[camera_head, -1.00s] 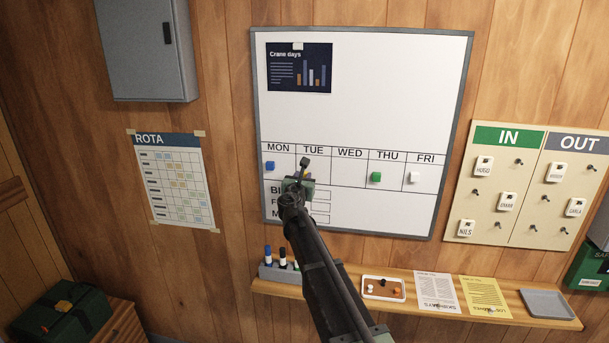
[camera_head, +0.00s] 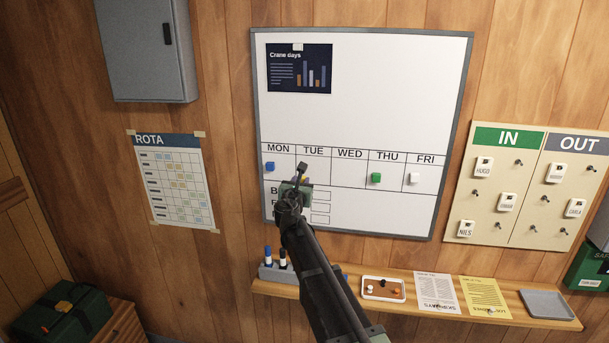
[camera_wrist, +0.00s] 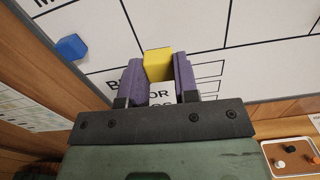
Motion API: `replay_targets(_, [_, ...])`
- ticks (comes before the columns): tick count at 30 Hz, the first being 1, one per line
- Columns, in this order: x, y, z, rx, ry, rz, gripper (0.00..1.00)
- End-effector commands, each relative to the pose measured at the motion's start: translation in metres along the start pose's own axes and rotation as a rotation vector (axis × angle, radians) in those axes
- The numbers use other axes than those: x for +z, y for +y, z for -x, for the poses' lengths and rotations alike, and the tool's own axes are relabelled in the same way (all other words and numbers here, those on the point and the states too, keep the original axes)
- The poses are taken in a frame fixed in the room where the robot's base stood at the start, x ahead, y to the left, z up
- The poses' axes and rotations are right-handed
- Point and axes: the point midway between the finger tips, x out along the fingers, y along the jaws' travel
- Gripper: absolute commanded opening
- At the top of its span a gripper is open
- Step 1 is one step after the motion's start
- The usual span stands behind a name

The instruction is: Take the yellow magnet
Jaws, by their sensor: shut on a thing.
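The yellow magnet (camera_wrist: 158,64) is a small block between the purple finger pads of my gripper (camera_wrist: 158,75) in the wrist view. Both pads touch its sides, so my gripper is shut on it. Whether the magnet still touches the whiteboard (camera_head: 380,90) cannot be told. In the head view my gripper (camera_head: 302,168) is at the lower left of the board, over the TUE column, and it hides most of the magnet.
A blue magnet (camera_head: 270,167) is under MON, a green one (camera_head: 376,178) under THU and a white one (camera_head: 414,178) under FRI. Below the board, a shelf (camera_head: 410,310) holds markers, a small tray (camera_head: 384,297), papers and a grey tray (camera_head: 548,304).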

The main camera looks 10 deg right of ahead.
Motion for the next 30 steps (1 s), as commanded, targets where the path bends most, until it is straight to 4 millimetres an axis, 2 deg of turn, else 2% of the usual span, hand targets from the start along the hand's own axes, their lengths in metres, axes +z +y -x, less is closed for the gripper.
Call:
replay_targets(18, [0.027, 0.001, 0.042, 0.001, 0.000, 0.000, 0.00])
replay_targets(30, [0.027, 0.001, 0.045, 0.000, 0.000, 0.000, 0.00])
